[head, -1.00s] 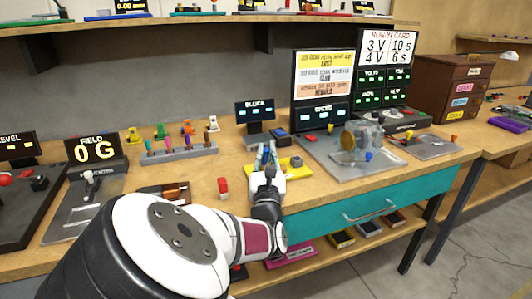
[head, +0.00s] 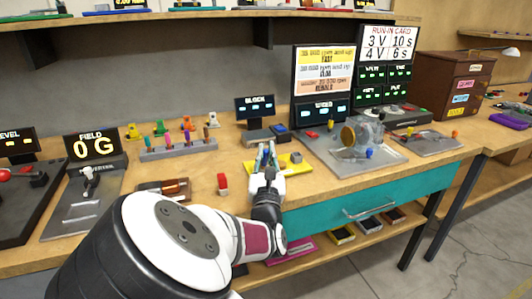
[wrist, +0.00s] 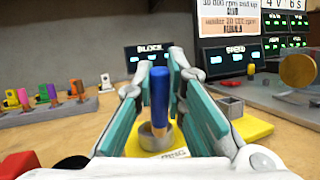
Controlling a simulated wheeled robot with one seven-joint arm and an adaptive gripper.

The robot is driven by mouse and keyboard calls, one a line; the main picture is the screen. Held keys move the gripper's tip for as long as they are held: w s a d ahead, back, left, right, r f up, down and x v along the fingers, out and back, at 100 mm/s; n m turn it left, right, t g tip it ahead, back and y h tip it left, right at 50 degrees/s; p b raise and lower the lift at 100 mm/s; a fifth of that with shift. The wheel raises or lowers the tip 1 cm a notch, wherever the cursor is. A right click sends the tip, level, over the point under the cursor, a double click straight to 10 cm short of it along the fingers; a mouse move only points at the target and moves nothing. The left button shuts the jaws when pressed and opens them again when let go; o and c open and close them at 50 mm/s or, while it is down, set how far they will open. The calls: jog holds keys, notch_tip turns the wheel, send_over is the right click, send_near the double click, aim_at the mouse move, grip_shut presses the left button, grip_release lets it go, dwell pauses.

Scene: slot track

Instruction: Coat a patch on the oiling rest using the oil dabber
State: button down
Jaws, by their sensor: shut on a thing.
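The oil dabber, a blue upright stick (wrist: 159,95), stands between the teal fingers of my gripper (wrist: 165,85) in the wrist view. My gripper is shut on it. Its lower end is in or just over a grey round cup (wrist: 154,139) on a yellow plate (wrist: 250,128), which looks like the oiling rest. The plate's front label is partly hidden. A small grey square block (wrist: 231,106) sits on the plate to the right of the cup. In the head view my gripper (head: 266,155) is over the left part of the yellow plate (head: 296,169), and the dabber is mostly hidden.
A red block (head: 222,184) lies left of my gripper. A grey rack with coloured pegs (head: 178,149) stands at the back left. The BLOCK display (head: 254,107) is behind the plate. A clear-covered machine (head: 362,137) stands to the right.

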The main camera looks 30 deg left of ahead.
jog(key=shift+w+a+f, duration=0.1)
jog(key=shift+w+a, duration=1.2)
jog(key=shift+a, duration=0.2)
jog(key=shift+s+d+p, duration=0.1)
jog(key=shift+p, duration=0.25)
jog(key=shift+s+d+r+p, duration=0.15)
jog(key=shift+s+d+p, duration=0.45)
jog(key=shift+d+p, duration=0.15)
jog(key=shift+s+d+r+p, duration=0.1)
jog(key=shift+s+d+p, duration=0.5)
jog(key=shift+d+p, duration=0.1)
jog(key=shift+r, duration=0.1)
jog(key=shift+r+p, duration=2.4)
jog(key=shift+r, duration=0.55)
